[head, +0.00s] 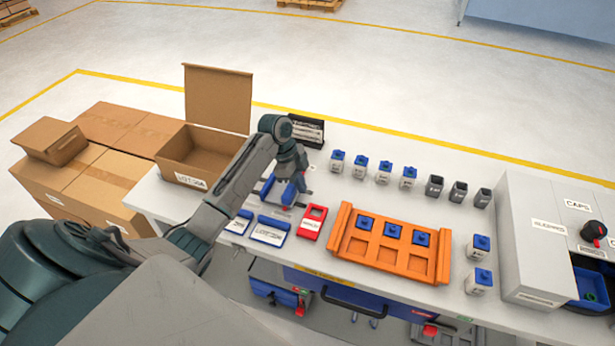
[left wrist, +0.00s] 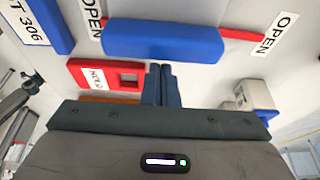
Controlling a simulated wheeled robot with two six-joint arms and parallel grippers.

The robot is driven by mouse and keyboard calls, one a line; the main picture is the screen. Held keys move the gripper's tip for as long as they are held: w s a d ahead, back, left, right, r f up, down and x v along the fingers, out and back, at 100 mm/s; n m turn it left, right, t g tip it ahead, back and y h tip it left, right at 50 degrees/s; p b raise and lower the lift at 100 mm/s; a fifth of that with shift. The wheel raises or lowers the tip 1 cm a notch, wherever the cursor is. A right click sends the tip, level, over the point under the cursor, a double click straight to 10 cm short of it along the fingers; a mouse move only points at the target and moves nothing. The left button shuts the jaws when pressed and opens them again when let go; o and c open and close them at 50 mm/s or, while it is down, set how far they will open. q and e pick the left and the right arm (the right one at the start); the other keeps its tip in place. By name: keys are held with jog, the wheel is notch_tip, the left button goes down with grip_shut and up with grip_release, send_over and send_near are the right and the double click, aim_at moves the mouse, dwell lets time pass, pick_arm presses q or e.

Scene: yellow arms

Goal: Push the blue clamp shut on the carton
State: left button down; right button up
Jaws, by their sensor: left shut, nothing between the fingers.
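The blue clamp shows in the left wrist view as a wide blue bar (left wrist: 180,40), with red strips and OPEN labels at both ends. In the head view the blue clamp (head: 283,190) is partly hidden by my left gripper (head: 302,188). In the left wrist view the gripper's two dark fingers (left wrist: 162,68) are together and empty, with their tips close to the bar's near edge. I cannot tell whether they touch it. An open carton (head: 188,178) with a LOT label and raised lid stands at the table's back left, apart from the clamp. My right gripper is not in view.
A red block (head: 312,222) and a blue LOT plate (head: 269,230) lie in front of the clamp. An orange rack (head: 437,264) with blue-capped pieces is to the right. A black sign (head: 307,131) stands behind. Several small bottles (head: 384,173) line the back.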

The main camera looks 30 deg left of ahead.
aim_at(268, 180)
pick_arm(q)
jog(key=shift+s+a, duration=0.15)
jog(key=shift+a, duration=0.2)
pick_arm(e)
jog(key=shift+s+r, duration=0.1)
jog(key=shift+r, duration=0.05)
pick_arm(q)
jog(key=shift+d, duration=0.1)
jog(key=a, duration=0.3)
jog(key=s+a, duration=0.1)
jog(key=a, duration=0.3)
jog(key=s+a, duration=0.1)
jog(key=a, duration=0.2)
jog(key=shift+s+a, duration=0.2)
jog(key=shift+a, duration=0.1)
jog(key=shift+r, duration=0.1)
jog(key=shift+w+d, duration=0.1)
jog(key=shift+r, duration=0.1)
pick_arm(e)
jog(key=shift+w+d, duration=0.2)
